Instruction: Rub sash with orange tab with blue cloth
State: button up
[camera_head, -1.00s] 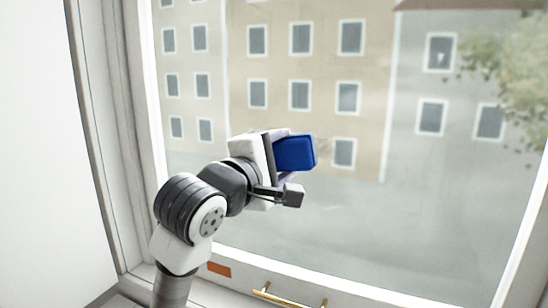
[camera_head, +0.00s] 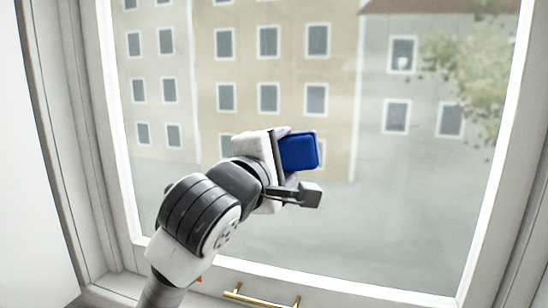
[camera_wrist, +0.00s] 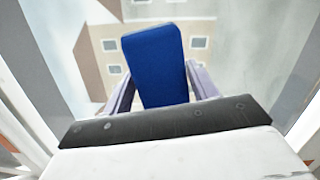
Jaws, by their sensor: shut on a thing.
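The blue cloth (camera_head: 299,152) is a folded block held at the end of my gripper (camera_head: 284,150) in the head view. In the wrist view the cloth (camera_wrist: 155,65) sits between the two pale fingers of my gripper (camera_wrist: 160,95), which are shut on it. The window sash (camera_head: 479,235) has a white frame around a large, slightly hazy pane (camera_head: 330,235). The cloth is in front of the pane; I cannot tell whether it touches the glass. The orange tab (camera_head: 199,279) on the bottom rail is almost wholly hidden behind my arm.
A brass handle (camera_head: 260,298) is on the sash's bottom rail. A white wall (camera_head: 30,170) stands at the left, next to the window casing (camera_head: 75,140). Buildings and a tree show through the glass. The pane to the right of my gripper is clear.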

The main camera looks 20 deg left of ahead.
aim_at(220, 145)
jog(key=shift+w+d+b, duration=0.15)
jog(key=shift+d+b, duration=0.4)
jog(key=shift+d, duration=1.15)
jog(key=shift+w+d+b, duration=0.1)
jog(key=shift+d+b, duration=0.45)
jog(key=shift+d, duration=1.15)
jog(key=shift+f+b, duration=0.1)
jog(key=shift+b, duration=0.2)
jog(key=shift+s+a+b, duration=0.2)
jog(key=shift+a+b, duration=0.4)
jog(key=shift+a, duration=1.95)
jog(key=shift+s+a+b, duration=0.15)
jog(key=shift+a+b, duration=0.45)
jog(key=shift+a, duration=1.9)
jog(key=shift+s+a, duration=0.15)
jog(key=shift+a, duration=2.5)
jog(key=shift+s+a, duration=0.1)
jog(key=shift+a, duration=2.5)
